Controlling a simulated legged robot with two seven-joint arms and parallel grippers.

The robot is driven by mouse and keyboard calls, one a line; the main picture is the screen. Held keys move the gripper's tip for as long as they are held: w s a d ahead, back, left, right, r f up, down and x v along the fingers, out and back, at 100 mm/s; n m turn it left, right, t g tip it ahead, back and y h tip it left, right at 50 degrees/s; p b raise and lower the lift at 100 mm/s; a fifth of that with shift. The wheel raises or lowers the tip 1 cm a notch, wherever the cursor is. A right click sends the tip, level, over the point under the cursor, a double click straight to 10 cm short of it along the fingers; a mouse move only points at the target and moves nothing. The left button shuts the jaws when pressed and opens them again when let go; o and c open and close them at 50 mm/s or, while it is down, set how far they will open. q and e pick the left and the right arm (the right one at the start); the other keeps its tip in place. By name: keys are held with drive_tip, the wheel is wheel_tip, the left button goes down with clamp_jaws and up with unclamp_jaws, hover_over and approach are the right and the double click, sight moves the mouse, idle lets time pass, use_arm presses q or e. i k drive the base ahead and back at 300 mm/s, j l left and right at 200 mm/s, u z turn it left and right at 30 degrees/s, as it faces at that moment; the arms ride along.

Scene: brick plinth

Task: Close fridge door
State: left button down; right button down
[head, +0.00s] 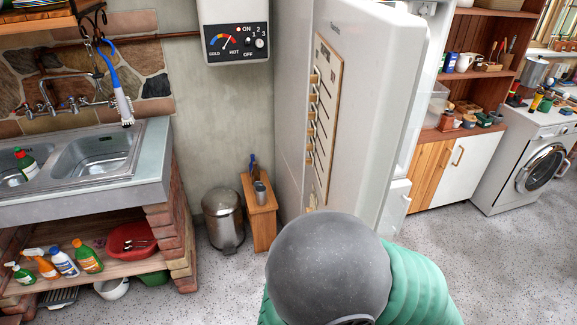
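The white fridge door (368,130) stands open in the upper middle of the head view. Its outer face is turned toward me and carries a tan board (325,115) with dark lines and small clips. Pale shelves or bins (396,200) show along the door's right side. A plain white fridge side (292,110) is visible to the left of the door, beyond a vertical seam. The fridge's interior is mostly hidden. Neither of my grippers is in view, so where they are relative to the door cannot be seen.
A metal pedal bin (223,218) and a small wooden stand (259,212) are left of the fridge. A sink (95,157) on brick supports is at left. Cabinets (463,168) and a washing machine (520,165) are at right. Speckled floor (500,265) is clear at lower right.

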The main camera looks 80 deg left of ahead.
sight(369, 56)
drive_tip(key=u, duration=0.45)
drive_tip(key=k+u, duration=0.1)
drive_tip(key=u, duration=0.3)
drive_tip(key=j+u, duration=0.1)
drive_tip(key=u, duration=0.35)
drive_tip(key=j+u, duration=0.1)
drive_tip(key=u, duration=0.3)
drive_tip(key=k+j+u, duration=0.1)
drive_tip(key=u, duration=0.35)
